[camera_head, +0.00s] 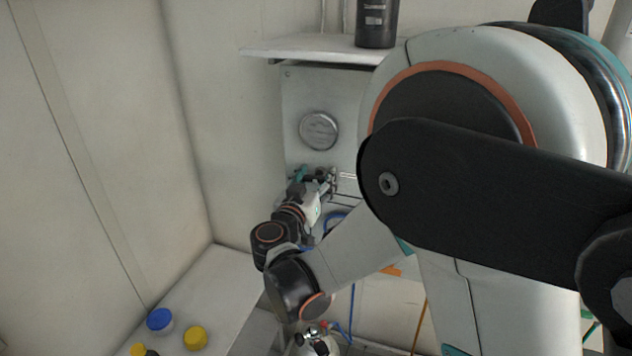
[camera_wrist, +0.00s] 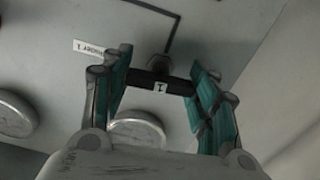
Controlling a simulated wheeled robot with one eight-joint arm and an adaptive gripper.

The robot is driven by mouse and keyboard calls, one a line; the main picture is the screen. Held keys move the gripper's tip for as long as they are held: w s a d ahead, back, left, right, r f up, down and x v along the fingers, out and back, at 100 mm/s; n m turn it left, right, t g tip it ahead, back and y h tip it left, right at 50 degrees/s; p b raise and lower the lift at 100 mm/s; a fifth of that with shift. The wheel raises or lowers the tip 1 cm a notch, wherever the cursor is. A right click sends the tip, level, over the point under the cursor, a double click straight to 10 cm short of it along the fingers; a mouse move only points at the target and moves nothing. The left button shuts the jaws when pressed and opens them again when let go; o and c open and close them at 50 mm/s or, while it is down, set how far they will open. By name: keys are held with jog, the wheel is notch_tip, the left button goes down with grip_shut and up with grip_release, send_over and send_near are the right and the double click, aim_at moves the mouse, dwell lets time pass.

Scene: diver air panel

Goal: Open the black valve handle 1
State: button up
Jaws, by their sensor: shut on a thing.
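The black valve handle 1 (camera_wrist: 172,85) is a short black bar with a white "1" tag, on a stem at the grey panel (camera_wrist: 225,30). It lies crosswise between the teal pads of my gripper (camera_wrist: 163,74), its two ends against the fingers. My gripper is shut on it. In the head view my gripper (camera_head: 322,182) is at the panel, below a round gauge (camera_head: 319,130). The handle is too small and covered there to make out. A printed label (camera_wrist: 89,48) sits left of the handle in the wrist view.
Two round gauges show in the wrist view, one at the left (camera_wrist: 14,114) and one partly behind my gripper (camera_wrist: 138,131). A shelf (camera_head: 305,46) with a dark bottle (camera_head: 376,24) juts out above the panel. A blue lid (camera_head: 160,321) and yellow lids (camera_head: 195,338) lie on the bench.

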jog(key=n+b, duration=0.2)
jog(key=n, duration=0.1)
jog(key=shift+f, duration=0.1)
jog(key=n+b, duration=0.2)
jog(key=n, duration=0.2)
jog(key=shift+n, duration=0.4)
jog(key=n+b, duration=0.1)
jog(key=n, duration=0.2)
jog(key=shift+a+b, duration=0.1)
jog(key=shift+b, duration=0.3)
jog(key=shift+n+b, duration=0.5)
jog(key=shift+n, duration=1.5)
jog(key=o, duration=1.1)
